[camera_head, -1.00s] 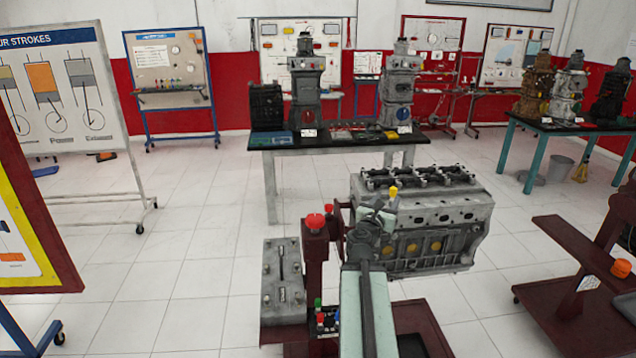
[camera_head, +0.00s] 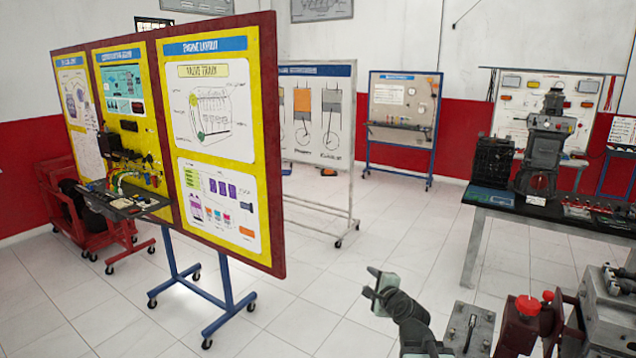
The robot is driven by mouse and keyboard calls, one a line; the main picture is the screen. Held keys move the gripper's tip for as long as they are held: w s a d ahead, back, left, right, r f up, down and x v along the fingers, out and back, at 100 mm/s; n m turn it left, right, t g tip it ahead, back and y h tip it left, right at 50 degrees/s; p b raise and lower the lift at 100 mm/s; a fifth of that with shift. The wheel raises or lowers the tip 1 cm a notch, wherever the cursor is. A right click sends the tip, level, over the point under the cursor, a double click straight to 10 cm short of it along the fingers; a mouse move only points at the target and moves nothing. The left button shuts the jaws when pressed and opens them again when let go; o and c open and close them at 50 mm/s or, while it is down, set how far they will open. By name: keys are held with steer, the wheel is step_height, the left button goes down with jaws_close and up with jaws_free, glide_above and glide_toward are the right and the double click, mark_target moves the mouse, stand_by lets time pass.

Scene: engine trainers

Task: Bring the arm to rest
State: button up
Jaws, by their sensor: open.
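My gripper (camera_head: 373,284) shows at the bottom of the head view, right of centre, at the end of my raised dark and pale green arm (camera_head: 412,328). Its jaws are small in the picture and point to the left. They are open, with nothing seen between them. The gripper appears over open tiled floor, left of the engine stand. The lower part of my arm is cut off by the bottom edge.
A grey metal plate (camera_head: 468,328) and a red knob (camera_head: 528,307) on the engine stand are close right of my arm. The engine block (camera_head: 612,318) is cut off at the right. A wheeled yellow display board (camera_head: 272,150) stands left. Floor between is clear.

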steer(key=s+a+f+n+g, duration=0.7)
steer(key=s+f+n, duration=0.1)
steer(key=f+n, duration=0.25)
steer(key=s+d+f+n+g+h, duration=0.1)
steer(key=s+d+f+n+g, duration=0.2)
steer(key=s, duration=0.4)
steer(key=s+d+f+n+g+h, duration=0.2)
steer(key=s+d+f+n+g, duration=0.1)
steer(key=s, duration=0.4)
steer(key=shift+d+n+g, duration=0.5)
steer(key=shift+n, duration=0.65)
